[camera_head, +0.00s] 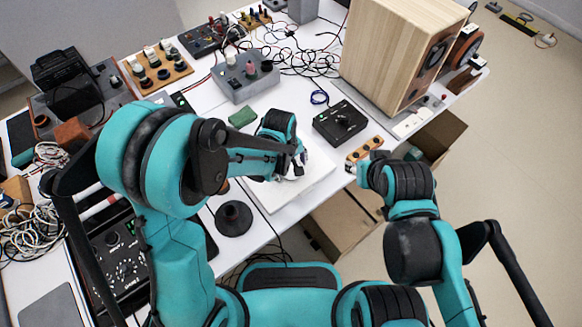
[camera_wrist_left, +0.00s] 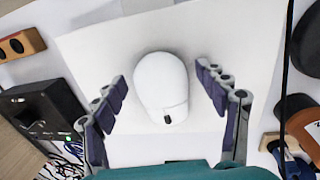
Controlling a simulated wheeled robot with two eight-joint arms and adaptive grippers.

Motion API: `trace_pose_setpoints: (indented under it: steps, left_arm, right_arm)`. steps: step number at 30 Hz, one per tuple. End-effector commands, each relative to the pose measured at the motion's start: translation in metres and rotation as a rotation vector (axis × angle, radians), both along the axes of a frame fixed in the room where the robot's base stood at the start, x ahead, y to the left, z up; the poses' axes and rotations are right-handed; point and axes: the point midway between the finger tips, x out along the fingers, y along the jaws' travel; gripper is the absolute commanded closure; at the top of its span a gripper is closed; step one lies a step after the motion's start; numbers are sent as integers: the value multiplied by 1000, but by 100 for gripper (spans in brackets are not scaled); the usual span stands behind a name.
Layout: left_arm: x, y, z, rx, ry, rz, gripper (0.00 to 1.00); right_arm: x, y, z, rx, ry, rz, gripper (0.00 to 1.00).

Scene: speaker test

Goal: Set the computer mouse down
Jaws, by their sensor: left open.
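The white computer mouse (camera_wrist_left: 162,85) shows whole in the left wrist view and appears to lie on a white square pad (camera_wrist_left: 240,45). In the head view the pad (camera_head: 315,180) is on the table, and the mouse is mostly hidden by my left gripper (camera_head: 296,162). In the wrist view my left gripper (camera_wrist_left: 162,78) is open, with one finger on each side of the mouse and a visible gap on both sides. My right gripper (camera_head: 364,172) is near the table's right edge, apart from the mouse; its fingers are too small and hidden to read.
A black control box (camera_head: 340,122) and a wooden socket strip (camera_head: 364,152) are right of the pad. A green block (camera_head: 242,117) lies behind it. A large wooden speaker (camera_head: 390,50) and loose cables fill the back.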

Motion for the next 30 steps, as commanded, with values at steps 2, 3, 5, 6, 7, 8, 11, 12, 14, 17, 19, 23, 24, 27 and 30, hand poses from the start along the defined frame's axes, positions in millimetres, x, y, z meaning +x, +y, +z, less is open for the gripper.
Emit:
trace_pose_setpoints:
  steps: [2,3,5,6,7,8,11,12,14,17,19,23,24,27,30]
  left_arm:
    - [0,0,5,0,0,0,27]
    - [-1,1,11,0,0,0,27]
    - [-1,2,21,0,0,0,27]
    - [-2,3,29,0,0,1,27]
    - [-3,4,36,0,0,1,27]
    - [-3,4,43,0,0,1,27]
    - [-5,7,67,0,0,1,27]
    - [-6,8,76,0,0,0,27]
    - [-7,9,88,0,0,0,27]
    - [-8,11,104,0,0,0,27]
    - [-9,12,112,0,0,0,27]
    - [-9,13,121,0,0,0,27]
    - [-9,13,122,0,0,0,27]
    - [-10,13,122,0,0,-1,27]
    - [-11,19,128,0,-16,-12,27]
  right_arm:
    - [0,0,5,0,0,0,60]
    - [0,0,7,0,0,0,60]
    - [0,0,11,0,0,0,60]
    - [0,0,15,0,0,0,60]
    - [0,0,18,0,0,0,60]
    - [0,0,21,0,0,0,60]
    - [0,0,31,0,0,0,60]
    - [0,0,34,0,0,0,60]
    - [0,0,38,0,0,0,60]
    - [0,0,44,0,0,0,60]
    - [0,0,46,0,0,0,60]
    - [0,0,49,0,0,0,60]
    - [0,0,49,0,0,0,60]
    - [0,0,48,0,0,0,60]
    - [0,0,48,0,0,0,60]
